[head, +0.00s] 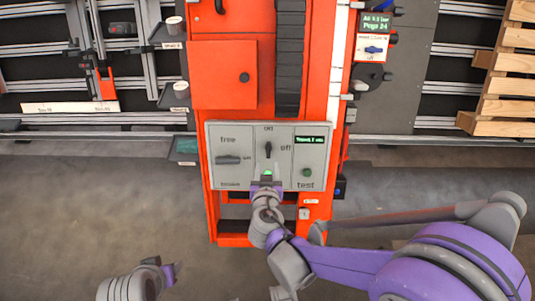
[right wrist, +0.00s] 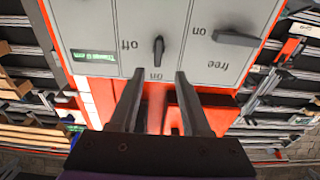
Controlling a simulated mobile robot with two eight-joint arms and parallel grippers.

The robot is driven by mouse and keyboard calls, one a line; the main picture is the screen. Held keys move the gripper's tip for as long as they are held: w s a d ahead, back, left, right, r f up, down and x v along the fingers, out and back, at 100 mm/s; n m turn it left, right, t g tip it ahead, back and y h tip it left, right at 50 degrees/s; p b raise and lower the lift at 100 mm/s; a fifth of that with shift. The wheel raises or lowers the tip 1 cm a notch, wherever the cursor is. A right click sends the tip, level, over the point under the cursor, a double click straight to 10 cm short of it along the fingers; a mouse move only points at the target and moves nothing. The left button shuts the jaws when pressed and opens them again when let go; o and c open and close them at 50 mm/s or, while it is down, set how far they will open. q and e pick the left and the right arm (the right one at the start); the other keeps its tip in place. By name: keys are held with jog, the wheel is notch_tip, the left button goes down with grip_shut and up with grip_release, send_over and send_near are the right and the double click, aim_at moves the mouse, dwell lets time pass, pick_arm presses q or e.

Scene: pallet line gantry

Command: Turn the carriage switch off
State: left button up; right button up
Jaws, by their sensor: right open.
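A grey control panel (head: 237,133) is on the front of the orange gantry column. Its middle section has a dark rotary switch (head: 268,150) with its handle upright, in line with the "on" label above; "off" is to its right. The right wrist view shows the switch (right wrist: 158,51) upside down. My right gripper (head: 267,184) is open and empty in front of the panel's lower middle, below the switch. In the right wrist view its fingers (right wrist: 157,76) point at the switch, apart from it. My left gripper (head: 169,271) is low at left; its opening is unclear.
Left of the switch is a horizontal lever (head: 228,160) marked "free" and "on". Right are a small display (head: 310,140) and a green button (head: 306,172) marked "test". Another blue switch (head: 373,49) is higher right. Wooden pallets (head: 510,90) stand far right. Open floor lies on both sides.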

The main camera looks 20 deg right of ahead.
aim_at(268, 151)
jog(key=b+x, duration=0.1)
jog(key=x, duration=0.8)
jog(key=shift+w+d+f, duration=0.1)
jog(key=shift+w+d, duration=0.05)
jog(key=shift+d, duration=0.05)
grip_shut()
